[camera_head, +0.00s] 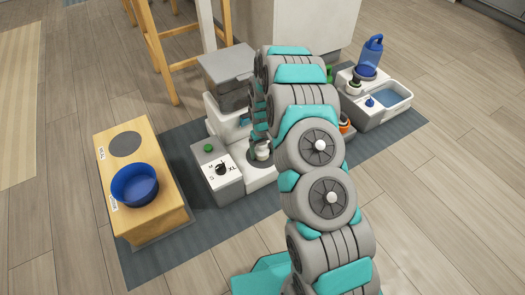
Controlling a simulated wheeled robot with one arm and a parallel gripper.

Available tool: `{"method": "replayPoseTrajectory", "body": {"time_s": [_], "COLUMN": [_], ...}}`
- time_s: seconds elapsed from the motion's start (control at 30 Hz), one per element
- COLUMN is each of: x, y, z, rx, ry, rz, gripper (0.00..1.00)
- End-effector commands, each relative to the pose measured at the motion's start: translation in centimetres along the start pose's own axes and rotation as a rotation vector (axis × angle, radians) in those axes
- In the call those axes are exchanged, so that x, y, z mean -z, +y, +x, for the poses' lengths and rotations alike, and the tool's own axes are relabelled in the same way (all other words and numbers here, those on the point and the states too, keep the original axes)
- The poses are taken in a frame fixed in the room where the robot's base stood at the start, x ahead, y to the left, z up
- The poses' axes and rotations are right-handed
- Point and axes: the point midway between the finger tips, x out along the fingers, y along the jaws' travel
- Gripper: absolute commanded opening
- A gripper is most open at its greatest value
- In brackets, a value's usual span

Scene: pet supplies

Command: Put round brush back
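I cannot make out a round brush for certain. My arm rises from the bottom and bends over the middle of the mat, covering part of the stand there. Its far end, with my gripper, points down behind the nearer links; the fingers are not clear, and I cannot tell what they hold. Below that end is a small white rounded piece (262,151) on the white stand. A grey-white block (226,184) marked M, S and XL carries a small black object (221,169) and a green knob (208,148).
A wooden stand (166,194) at left holds a blue bowl (135,184); its other round spot is empty. A white tray unit (388,104) with a blue bottle (370,52) stands at right. All are on a grey mat (160,266). A wooden stool (151,38) stands behind.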

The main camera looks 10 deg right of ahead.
Motion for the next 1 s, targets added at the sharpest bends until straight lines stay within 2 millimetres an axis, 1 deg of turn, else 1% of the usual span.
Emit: {"method": "replayPoseTrajectory", "body": {"time_s": [0.03,0.07,0.1,0.37,0.47,0.57,0.67,1.0], "x": [0.0,0.0,0.0,0.0,0.0,0.0,0.0,0.2], "y": [0.0,0.0,0.0,0.0,0.0,0.0,0.0,0.0], "z": [0.0,0.0,0.0,-0.1,-0.6,-1.5,-2.9,-9.9], "rx": [0.000,0.000,0.000,0.000,0.000,0.000,0.000,-0.001], "ry": [0.000,0.000,0.000,0.000,0.000,0.000,0.001,0.005], "rz": [0.000,0.000,0.000,0.000,0.000,0.000,0.001,0.000], "gripper": [0.96,1.00,1.00,1.00,1.00,1.00,1.00,1.00]}}
